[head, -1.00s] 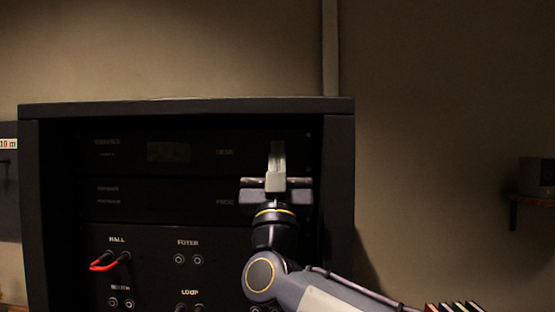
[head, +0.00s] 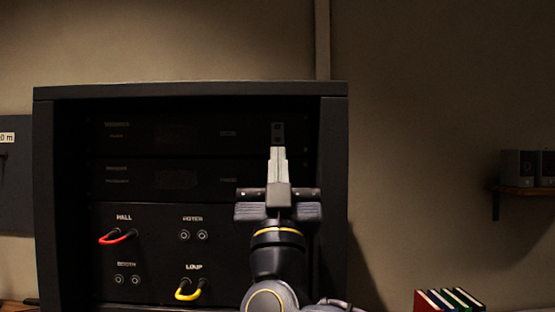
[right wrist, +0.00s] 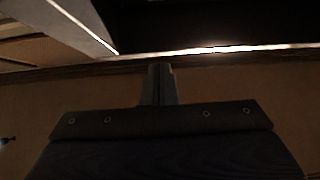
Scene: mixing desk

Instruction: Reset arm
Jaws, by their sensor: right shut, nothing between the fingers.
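My right gripper (head: 277,150) is in front of the right part of the dark equipment rack (head: 190,92) in the head view. Its fingers point up and are shut together with nothing between them. In the right wrist view the shut fingers (right wrist: 158,85) show at the middle, above the dark gripper body. A small dark square with a dot (head: 278,132) shows just above the fingertips in the head view; I cannot tell whether they touch. My left gripper is not in view.
The rack's patch panel has a red cable (head: 118,239) at HALL and a yellow cable (head: 188,295) at LOUP. FOYER's sockets (head: 193,235) are empty. Several books (head: 449,301) stand at the lower right. A shelf (head: 528,190) with grey boxes is on the right wall.

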